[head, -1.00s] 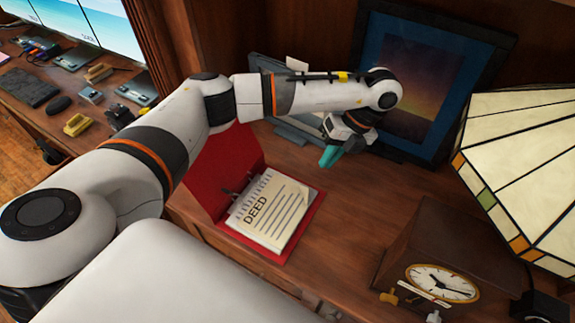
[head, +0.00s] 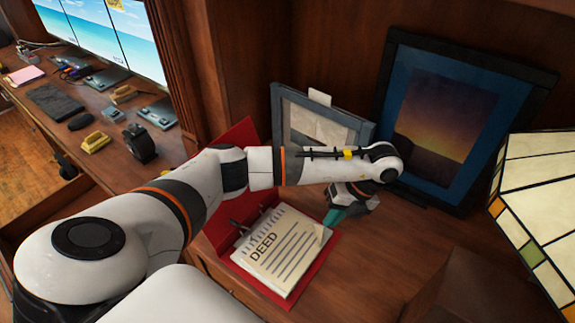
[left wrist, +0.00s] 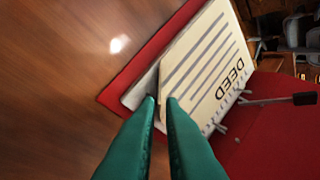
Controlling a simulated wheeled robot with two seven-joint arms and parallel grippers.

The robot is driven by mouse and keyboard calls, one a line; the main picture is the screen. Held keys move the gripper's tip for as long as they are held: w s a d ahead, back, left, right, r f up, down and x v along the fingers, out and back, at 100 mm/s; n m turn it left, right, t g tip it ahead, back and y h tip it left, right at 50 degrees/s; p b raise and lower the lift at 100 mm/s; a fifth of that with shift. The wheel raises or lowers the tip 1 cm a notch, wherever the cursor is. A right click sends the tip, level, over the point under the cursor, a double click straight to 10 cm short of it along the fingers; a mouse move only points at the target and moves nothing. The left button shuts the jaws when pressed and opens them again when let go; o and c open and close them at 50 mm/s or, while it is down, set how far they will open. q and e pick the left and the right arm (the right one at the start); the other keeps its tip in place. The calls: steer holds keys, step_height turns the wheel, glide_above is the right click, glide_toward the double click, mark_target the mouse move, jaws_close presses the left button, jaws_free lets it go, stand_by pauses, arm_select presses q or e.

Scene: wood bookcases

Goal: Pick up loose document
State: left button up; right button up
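The document marked DEED (head: 283,250) is a cream page with dark lines, lying in an open red binder (head: 314,272) on the wooden desk. It also shows in the left wrist view (left wrist: 208,62), where paler sheets lie under its edge. My left gripper (head: 334,217) has teal fingers and is at the document's upper right corner. In the left wrist view the fingertips (left wrist: 161,99) stand a small gap apart, with the page's corner edge between or just beyond them. I cannot tell whether they touch it. My right gripper is not in view.
A small grey picture frame (head: 283,108) and a large dark-framed sunset picture (head: 440,120) stand behind the arm. A stained-glass lamp shade (head: 540,180) and a wooden clock case (head: 470,290) are at the right. A desk with monitors (head: 130,35) is at the left.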

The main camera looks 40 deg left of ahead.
mark_target(323, 229)
arm_select(q)
steer(key=shift+x, duration=2.35)
jaws_close()
